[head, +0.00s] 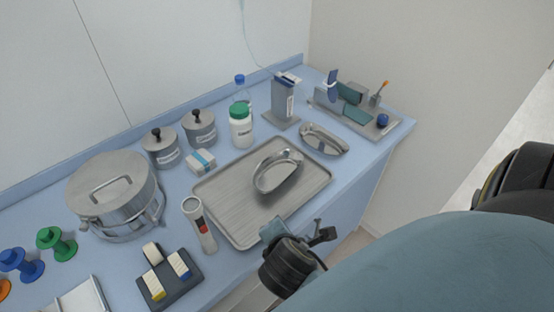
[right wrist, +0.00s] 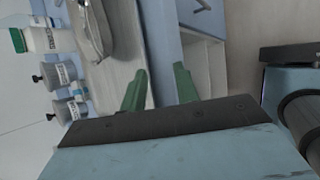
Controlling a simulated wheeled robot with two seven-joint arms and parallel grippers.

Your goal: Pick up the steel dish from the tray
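The steel dish (head: 278,172), a shiny kidney-shaped bowl, sits tilted-looking on the ribbed steel tray (head: 225,205) in the head view. In the right wrist view the dish (right wrist: 97,32) is partly visible at the upper left, with the tray (right wrist: 122,45) beside it. My right gripper (right wrist: 161,70) is open and empty, its green fingers apart, with the dish off to one side, not between them. In the head view my right wrist is near the tray's front right corner; its fingertips are hard to make out. My left gripper is not in view.
A second kidney dish (head: 323,139) stands behind the tray. A white bottle (head: 241,127), lidded jars, a large steel pot (head: 113,190), a thermometer-like device (head: 198,222) and a dark holder (head: 170,277) surround it. The counter's front edge runs beneath my right wrist.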

